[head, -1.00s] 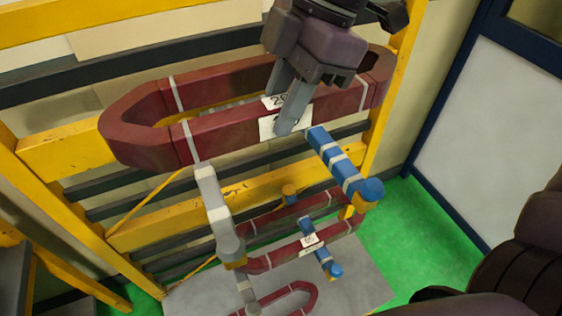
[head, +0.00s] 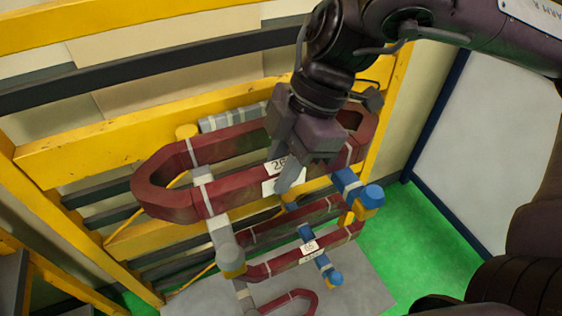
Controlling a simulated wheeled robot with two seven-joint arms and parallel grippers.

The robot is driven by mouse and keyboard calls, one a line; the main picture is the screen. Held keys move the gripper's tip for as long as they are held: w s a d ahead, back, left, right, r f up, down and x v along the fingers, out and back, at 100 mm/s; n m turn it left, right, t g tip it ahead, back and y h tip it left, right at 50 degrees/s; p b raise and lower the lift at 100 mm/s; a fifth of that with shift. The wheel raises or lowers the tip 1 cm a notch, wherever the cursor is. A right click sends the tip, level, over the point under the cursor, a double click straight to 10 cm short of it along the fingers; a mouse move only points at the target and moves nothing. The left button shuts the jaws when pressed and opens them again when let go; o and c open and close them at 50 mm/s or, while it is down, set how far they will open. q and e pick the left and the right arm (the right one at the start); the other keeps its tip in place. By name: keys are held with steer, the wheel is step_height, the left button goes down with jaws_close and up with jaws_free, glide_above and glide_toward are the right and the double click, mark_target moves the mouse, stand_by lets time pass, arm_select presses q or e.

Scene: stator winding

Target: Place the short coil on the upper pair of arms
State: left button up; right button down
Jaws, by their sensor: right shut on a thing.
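The dark red coil (head: 240,196), a long loop with grey bands and a white label, is held level at the upper pair of arms. My right gripper (head: 283,178) comes from above and is shut on its near long side, at the label. The upper pair is a grey arm (head: 222,236) at left and a blue arm (head: 348,182) at right. Their front ends stick out below the coil's near side. The coil hides their rear parts, and I cannot tell whether it touches them. My left gripper is not in view.
A labelled red coil (head: 275,264) hangs lower, at a lower blue arm (head: 321,263) and grey arm (head: 243,292). Part of another red loop (head: 306,293) shows at the bottom. The yellow rack frame (head: 100,146) stands behind. Green floor (head: 420,245) is open at right.

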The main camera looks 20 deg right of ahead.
steer(key=c, duration=1.2)
jaws_free()
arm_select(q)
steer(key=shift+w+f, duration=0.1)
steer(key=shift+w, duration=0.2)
arm_select(e)
steer(key=shift+r, duration=0.25)
steer(key=b+v, duration=0.1)
steer(key=v, duration=0.1)
steer(key=shift+d+r, duration=0.15)
steer(key=shift+r, duration=0.2)
steer(key=p+v, duration=0.3)
steer(key=v, duration=0.4)
steer(key=shift+s, duration=0.1)
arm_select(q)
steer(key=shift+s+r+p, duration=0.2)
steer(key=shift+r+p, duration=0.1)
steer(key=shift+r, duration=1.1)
arm_select(e)
steer(key=shift+v, duration=0.9)
